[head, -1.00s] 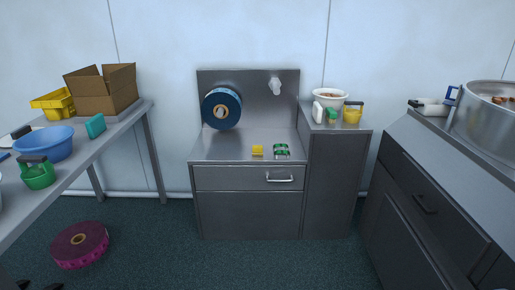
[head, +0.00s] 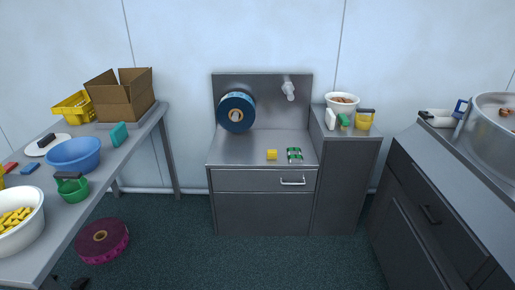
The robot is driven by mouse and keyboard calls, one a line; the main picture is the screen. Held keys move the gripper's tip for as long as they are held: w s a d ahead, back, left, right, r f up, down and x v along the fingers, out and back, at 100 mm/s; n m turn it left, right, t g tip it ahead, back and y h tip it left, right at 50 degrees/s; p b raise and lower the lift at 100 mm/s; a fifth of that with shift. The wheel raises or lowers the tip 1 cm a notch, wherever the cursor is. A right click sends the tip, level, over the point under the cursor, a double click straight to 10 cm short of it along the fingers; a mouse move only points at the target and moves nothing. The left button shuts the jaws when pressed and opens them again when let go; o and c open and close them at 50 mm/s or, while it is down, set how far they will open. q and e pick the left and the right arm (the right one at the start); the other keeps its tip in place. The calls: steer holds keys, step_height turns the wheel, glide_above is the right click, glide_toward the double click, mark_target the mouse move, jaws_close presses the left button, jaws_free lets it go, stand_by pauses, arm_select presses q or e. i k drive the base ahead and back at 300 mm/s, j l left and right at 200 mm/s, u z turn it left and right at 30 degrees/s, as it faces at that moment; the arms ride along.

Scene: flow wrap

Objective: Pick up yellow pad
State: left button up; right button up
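A small yellow pad (head: 271,155) lies on the steel counter (head: 230,153) of the middle cabinet, near its front edge. A green and white item (head: 294,155) lies just to its right, apart from it. Neither of my grippers can be made out clearly. Only small dark shapes show at the bottom left edge, too little to identify.
A blue film roll (head: 236,112) is mounted on the back panel. A magenta roll (head: 101,241) lies on the floor at the left. The left table holds a blue bowl (head: 75,155), a white bowl (head: 20,222) and a cardboard box (head: 121,96). Floor before the cabinet is clear.

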mark_target(272, 153)
steer(key=i+u, duration=0.2)
steer(key=i, duration=0.35)
steer(key=i+u, duration=0.2)
steer(key=i, duration=0.35)
steer(key=i+l+u, duration=0.15)
steer(key=i, duration=0.4)
